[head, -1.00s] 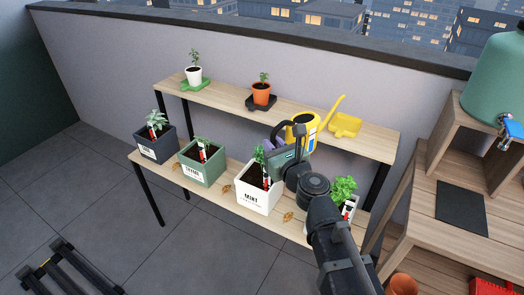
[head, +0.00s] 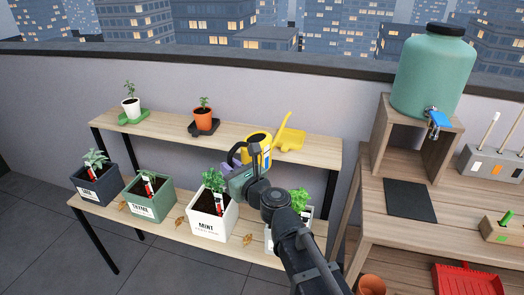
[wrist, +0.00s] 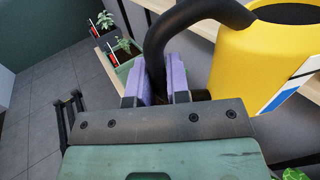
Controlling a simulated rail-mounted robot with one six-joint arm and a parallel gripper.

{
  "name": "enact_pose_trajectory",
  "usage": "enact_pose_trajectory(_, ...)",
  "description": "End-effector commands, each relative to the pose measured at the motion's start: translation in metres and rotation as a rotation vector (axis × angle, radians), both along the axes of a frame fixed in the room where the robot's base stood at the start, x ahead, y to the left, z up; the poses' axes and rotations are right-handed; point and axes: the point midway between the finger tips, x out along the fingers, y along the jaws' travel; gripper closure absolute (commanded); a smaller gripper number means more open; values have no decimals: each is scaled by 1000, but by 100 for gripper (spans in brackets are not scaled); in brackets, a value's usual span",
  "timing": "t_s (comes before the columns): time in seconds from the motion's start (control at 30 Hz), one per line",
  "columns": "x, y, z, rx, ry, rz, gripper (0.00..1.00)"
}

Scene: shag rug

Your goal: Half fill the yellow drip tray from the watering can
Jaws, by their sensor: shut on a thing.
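The yellow watering can (head: 257,146) is at the upper shelf, with a blue and white label on its side. My gripper (head: 236,155) is shut on its black handle; the wrist view shows the purple fingers (wrist: 160,78) on either side of the handle, beside the yellow can body (wrist: 250,68). The can looks close to upright. Its spout points right, toward the yellow drip tray (head: 292,140), and overlaps the tray in the head view. I cannot tell whether the can's base touches the shelf. The tray's inside and any water are too small to make out.
The upper shelf (head: 165,129) also holds a white pot (head: 131,108) and an orange pot (head: 203,120) on saucers. Several herb planters, including the mint (head: 212,222), stand on the lower shelf. A workbench with a green water tank (head: 431,72) is at the right.

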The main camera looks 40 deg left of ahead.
Motion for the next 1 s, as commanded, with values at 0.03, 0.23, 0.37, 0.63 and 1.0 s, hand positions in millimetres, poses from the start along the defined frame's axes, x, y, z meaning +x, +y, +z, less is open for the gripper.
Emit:
enact_pose_trajectory(0.03, 0, 0, 0, -1, -2, 0, 100)
enact_pose_trajectory(0.23, 0, 0, 0, -1, -2, 0, 100)
enact_pose_trajectory(0.37, 0, 0, 0, -1, -2, 0, 100)
enact_pose_trajectory(0.63, -1, 0, 11, 1, 24, 0, 100)
enact_pose_trajectory(1.0, -3, 0, 18, 3, 59, 0, 100)
